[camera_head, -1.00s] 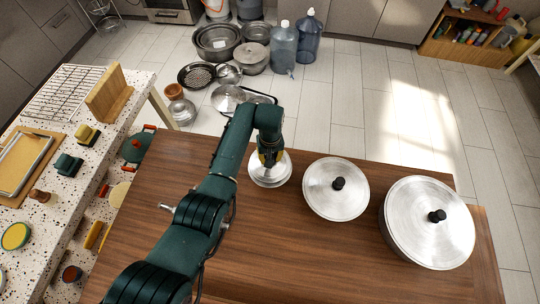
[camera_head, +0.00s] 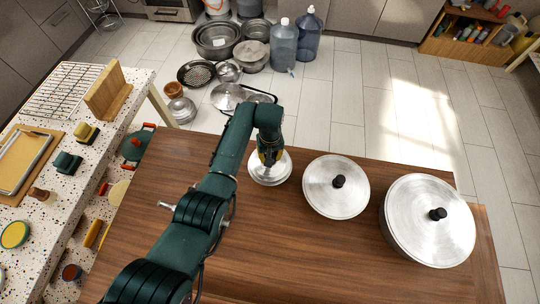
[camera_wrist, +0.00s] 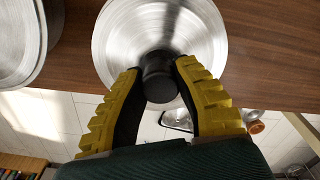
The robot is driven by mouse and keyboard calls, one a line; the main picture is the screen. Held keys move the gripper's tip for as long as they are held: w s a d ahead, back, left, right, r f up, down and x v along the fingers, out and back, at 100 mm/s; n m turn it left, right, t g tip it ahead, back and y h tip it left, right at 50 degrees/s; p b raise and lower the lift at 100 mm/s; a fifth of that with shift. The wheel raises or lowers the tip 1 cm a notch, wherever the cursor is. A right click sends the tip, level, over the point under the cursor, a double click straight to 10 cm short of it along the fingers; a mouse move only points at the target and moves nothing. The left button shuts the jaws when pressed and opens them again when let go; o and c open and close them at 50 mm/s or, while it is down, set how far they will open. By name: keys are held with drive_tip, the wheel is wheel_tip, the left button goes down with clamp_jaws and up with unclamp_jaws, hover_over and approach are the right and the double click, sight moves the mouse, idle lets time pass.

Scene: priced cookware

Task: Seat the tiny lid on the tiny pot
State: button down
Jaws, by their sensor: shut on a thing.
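The tiny lid (camera_head: 283,171) is a round silver disc with a black knob, at the back of the wooden table; it also shows in the wrist view (camera_wrist: 125,35). My gripper (camera_head: 269,158) is over it, and in the wrist view its yellow-and-black fingers (camera_wrist: 160,80) are shut on the black knob (camera_wrist: 160,75) from both sides. The tiny pot is under the lid and mostly hidden; a pale rim (camera_head: 262,184) shows below the lid's front edge. I cannot tell whether the lid lies flush on the pot.
A medium lidded pot (camera_head: 325,200) and a large lidded pot (camera_head: 410,235) stand to the right on the wooden table (camera_head: 300,265). A speckled counter (camera_head: 75,190) is on the left. The table's front middle is clear.

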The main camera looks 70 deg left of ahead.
drive_tip(key=shift+f, duration=0.15)
drive_tip(key=shift+f+b, duration=0.65)
drive_tip(key=shift+f, duration=0.05)
drive_tip(key=shift+f, duration=0.1)
idle(1.0)
drive_tip(key=shift+f, duration=0.1)
drive_tip(key=shift+c, duration=0.7)
unclamp_jaws()
wheel_tip(320, 180, up, 12)
idle(0.6)
